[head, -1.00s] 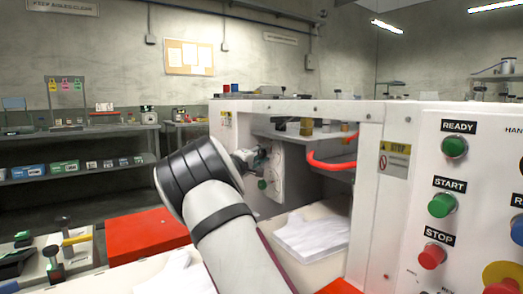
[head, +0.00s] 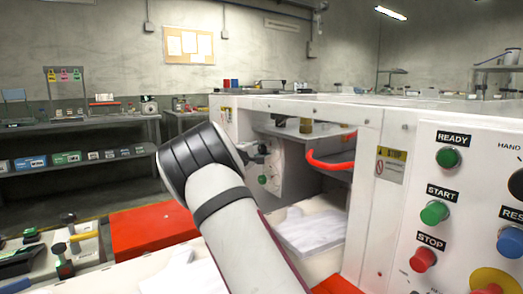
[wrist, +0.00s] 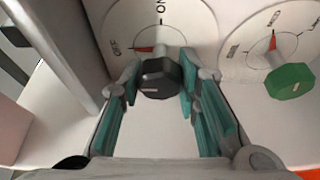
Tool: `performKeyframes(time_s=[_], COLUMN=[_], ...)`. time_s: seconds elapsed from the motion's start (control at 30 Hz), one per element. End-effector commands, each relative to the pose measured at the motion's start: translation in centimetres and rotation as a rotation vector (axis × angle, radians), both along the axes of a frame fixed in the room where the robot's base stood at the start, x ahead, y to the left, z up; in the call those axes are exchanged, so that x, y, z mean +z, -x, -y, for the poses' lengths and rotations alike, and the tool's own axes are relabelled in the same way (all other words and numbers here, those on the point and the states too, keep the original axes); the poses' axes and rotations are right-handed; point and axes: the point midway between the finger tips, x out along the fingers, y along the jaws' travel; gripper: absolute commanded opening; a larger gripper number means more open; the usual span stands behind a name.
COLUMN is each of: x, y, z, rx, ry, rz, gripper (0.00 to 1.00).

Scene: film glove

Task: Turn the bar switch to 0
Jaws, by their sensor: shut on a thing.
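A black knob (wrist: 158,78) with a white line on its face stands in front of a pale round dial plate (wrist: 180,22) in the wrist view. The plate reads "OFF" at left and "ON" at the top, with a red wedge beside "OFF". I take this knob to be the bar switch; no 0 is readable. My gripper (wrist: 158,88), with teal finger pads, is shut on the knob from both sides. In the head view, my arm largely hides the gripper at the machine's inner panel.
A green knob (wrist: 290,82) on a second dial sits close at right; it also shows in the head view (head: 262,180). A red curved handle (head: 330,162) and white sheets (head: 312,232) are nearby. A control panel with buttons (head: 435,212) stands at right.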

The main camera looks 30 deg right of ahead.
Motion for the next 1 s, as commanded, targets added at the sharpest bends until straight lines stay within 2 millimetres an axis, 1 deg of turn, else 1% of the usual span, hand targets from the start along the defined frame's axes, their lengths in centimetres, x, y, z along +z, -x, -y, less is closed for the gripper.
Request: performKeyframes(time_s=[0.07, 0.1, 0.17, 0.2, 0.47, 0.57, 0.63, 0.77, 1.0], x=[-0.1, -0.1, -0.1, -0.1, -0.1, 0.0, 0.0, 0.0, 0.0], y=[-0.1, -0.1, -0.1, -0.1, 0.0, 0.1, 0.4, 1.2, 3.3], z=[-0.1, -0.1, -0.1, -0.1, -0.1, -0.4, -1.0, -3.1, -7.5], rx=[0.003, 0.003, 0.003, 0.003, 0.001, 0.002, 0.003, 0.004, 0.004], ry=[-0.001, -0.001, -0.001, -0.001, -0.001, -0.001, -0.002, -0.002, -0.001], rz=[-0.003, -0.003, -0.002, -0.002, 0.000, 0.000, 0.000, -0.001, -0.002], gripper=[0.02, 0.34, 0.48, 0.51, 0.51, 0.51, 0.51, 0.51, 0.51])
